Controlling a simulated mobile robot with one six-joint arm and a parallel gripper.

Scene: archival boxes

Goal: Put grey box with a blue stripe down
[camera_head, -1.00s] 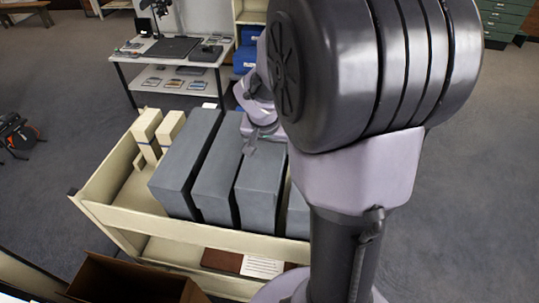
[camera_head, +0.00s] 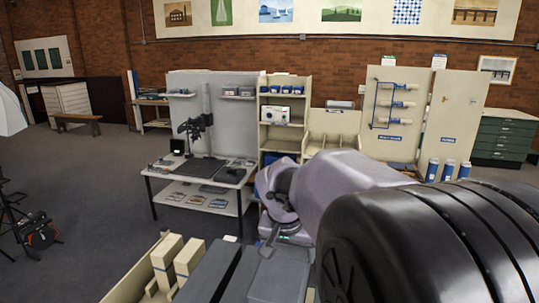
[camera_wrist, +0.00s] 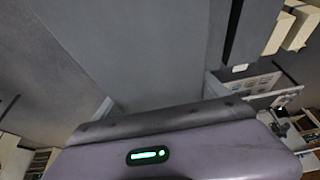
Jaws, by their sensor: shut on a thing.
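Grey boxes stand side by side in a cream cart at the bottom of the head view. My gripper (camera_head: 268,246) is at the top of one grey box (camera_head: 280,277), to the right of another grey box (camera_head: 208,272). In the wrist view, a large grey box face (camera_wrist: 140,50) fills the upper middle, right against my gripper (camera_wrist: 165,122). My gripper is shut on this grey box. Its fingertips are hidden in the wrist view. No blue stripe shows on any visible face, and the lower parts of the boxes are out of frame.
Two cream boxes (camera_head: 166,260) stand left of the grey ones, inside the cart's rim (camera_head: 130,284). Behind are a desk (camera_head: 205,178) and a cream shelf (camera_head: 284,112). Open carpet (camera_head: 90,215) lies to the left. My arm hides the right side.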

